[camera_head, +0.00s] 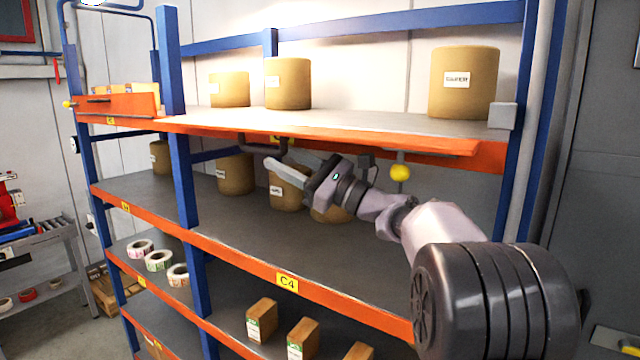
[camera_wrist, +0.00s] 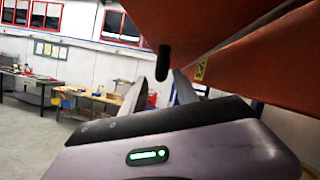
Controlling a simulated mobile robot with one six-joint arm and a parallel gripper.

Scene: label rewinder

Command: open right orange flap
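The right orange flap (camera_head: 330,132) runs along the front of the upper shelf. It is swung outward and lies nearly flat, edge toward the head camera. A dark handle (camera_head: 262,148) hangs under its left part. My gripper (camera_head: 275,157) is just below the flap near this handle, with its fingers apart and nothing seen between them. In the wrist view the flap's orange underside (camera_wrist: 245,35) fills the upper right, and the fingers (camera_wrist: 158,90) point away below it. A dark rounded bar (camera_wrist: 163,62) shows above the fingertips. Contact with the handle cannot be told.
The left orange flap (camera_head: 128,104) stands upright beside a blue post (camera_head: 173,60). A yellow knob (camera_head: 400,173) hangs below the right flap. Brown rolls (camera_head: 288,83) stand on the upper shelf, with more on the shelf below. Open floor (camera_wrist: 30,130) shows in the wrist view.

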